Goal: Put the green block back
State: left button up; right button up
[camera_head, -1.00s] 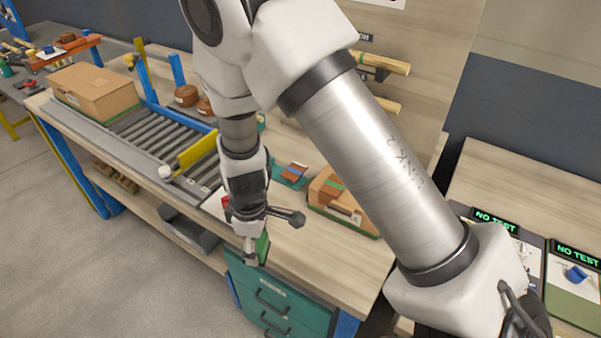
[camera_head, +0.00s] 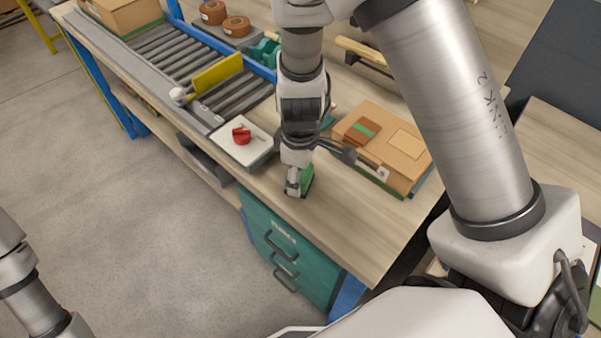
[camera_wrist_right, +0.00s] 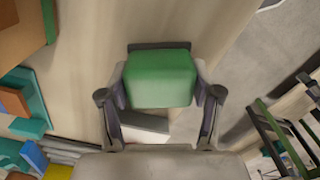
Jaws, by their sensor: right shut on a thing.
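The green block (camera_head: 307,180) is held in my right gripper (camera_head: 296,188), near the front edge of the workbench (camera_head: 345,220), above the teal drawer unit. The gripper hides part of the block in the head view, and I cannot tell whether the block touches the bench. In the right wrist view, the green block (camera_wrist_right: 160,80) sits between the two fingers of my right gripper (camera_wrist_right: 160,98), with pale wood beyond it. My left gripper is out of view; only part of my left arm shows at lower left.
A white tray (camera_head: 232,152) with a red item (camera_head: 241,135) lies left of the gripper. A cardboard box (camera_head: 402,158) stands to the right. The teal drawers (camera_head: 290,255) are below the front edge. A roller conveyor (camera_head: 165,55) runs at back left. Bench wood before the box is clear.

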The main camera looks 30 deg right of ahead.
jog(key=shift+d+f, duration=0.1)
jog(key=shift+f, duration=0.15)
jog(key=o, duration=1.1)
jog(key=shift+w, duration=0.15)
jog(key=shift+r, duration=0.3)
notch_tip(320, 180, up, 12)
jog(key=p, duration=0.1)
jog(key=shift+f, duration=0.1)
